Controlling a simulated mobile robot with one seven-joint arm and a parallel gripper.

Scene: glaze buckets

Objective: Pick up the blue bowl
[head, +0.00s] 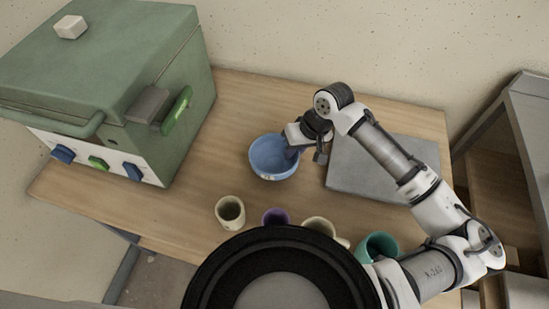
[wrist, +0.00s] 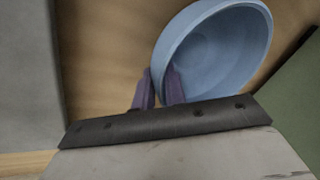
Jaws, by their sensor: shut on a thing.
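The blue bowl (head: 268,162) is upright on or just above the wooden table, near the middle in the head view; I cannot tell whether it touches the wood. My gripper (head: 294,152) is at the bowl's right side. In the wrist view the bowl (wrist: 215,50) fills the upper right, and my gripper's purple fingers (wrist: 158,88) are shut on its rim, one finger inside and one outside. The far part of the bowl's outer wall is hidden.
A green kiln-like box (head: 120,80) stands at the left. A grey slab (head: 372,168) lies to the right of the bowl. A cream cup (head: 230,212), a purple cup (head: 275,216), another cream cup (head: 322,228) and a teal cup (head: 378,246) stand along the front. Table behind the bowl is clear.

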